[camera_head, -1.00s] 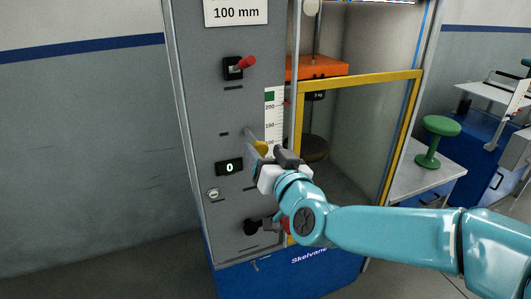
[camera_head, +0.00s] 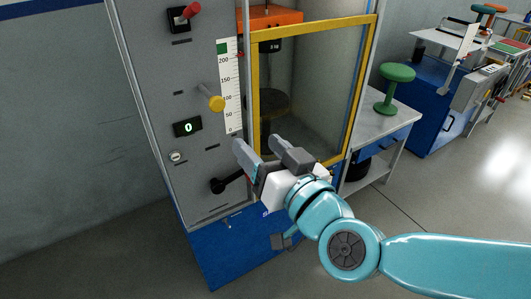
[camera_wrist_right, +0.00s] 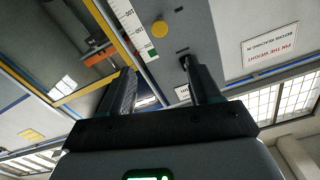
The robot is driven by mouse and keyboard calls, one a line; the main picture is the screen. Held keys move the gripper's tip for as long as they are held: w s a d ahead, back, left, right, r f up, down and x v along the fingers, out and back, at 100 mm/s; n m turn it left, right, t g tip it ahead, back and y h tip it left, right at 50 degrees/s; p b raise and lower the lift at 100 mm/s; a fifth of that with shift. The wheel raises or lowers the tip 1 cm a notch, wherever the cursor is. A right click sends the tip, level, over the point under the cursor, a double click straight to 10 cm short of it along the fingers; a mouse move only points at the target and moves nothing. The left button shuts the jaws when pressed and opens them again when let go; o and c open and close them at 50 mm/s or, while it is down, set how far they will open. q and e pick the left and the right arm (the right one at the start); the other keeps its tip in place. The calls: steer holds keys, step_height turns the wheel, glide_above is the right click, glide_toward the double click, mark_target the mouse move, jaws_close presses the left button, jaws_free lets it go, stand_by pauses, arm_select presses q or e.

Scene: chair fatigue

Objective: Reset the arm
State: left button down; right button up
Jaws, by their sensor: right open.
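The grey test machine (camera_head: 150,100) has a yellow knob on a rod (camera_head: 212,103) sticking out of its front panel. The yellow knob also shows in the right wrist view (camera_wrist_right: 160,28), beyond the fingers. A black lever (camera_head: 228,183) sits low on the panel, its right end close behind my gripper. My right gripper (camera_head: 258,147) is open and empty, below and right of the knob and apart from it. Its two fingers also show in the right wrist view (camera_wrist_right: 158,78). My left gripper is not in view.
A yellow-framed clear door (camera_head: 312,33) stands right of the panel, with an orange block (camera_head: 272,18) and a dark round seat (camera_head: 265,102) behind it. A red-handled switch (camera_head: 185,16) is above. A green stool (camera_head: 396,85) stands on a bench to the right.

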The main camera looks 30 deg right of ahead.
steer(key=shift+s+f, duration=0.1)
steer(key=shift+s, duration=0.35)
steer(key=w+f+n+g+p, duration=0.15)
steer(key=f+g, duration=0.25)
steer(key=f, duration=0.8)
steer(key=w+f+g+p, duration=0.3)
steer(key=f+g, duration=0.2)
steer(key=f, duration=0.8)
steer(key=s+a+f+g+y+p, duration=0.1)
steer(key=s+a+f+g, duration=0.3)
steer(key=s+f, duration=0.4)
steer(key=s+a+f+g+y+p, duration=0.1)
steer(key=s+a+f+g+y, duration=0.1)
steer(key=s+f, duration=0.6)
step_height(320, 180, down, 4)
steer(key=a+m+g, duration=0.1)
steer(key=g, duration=0.1)
steer(key=shift+a+r+g+p, duration=0.25)
steer(key=shift+a+g+p, duration=0.05)
steer(key=shift+a, duration=0.05)
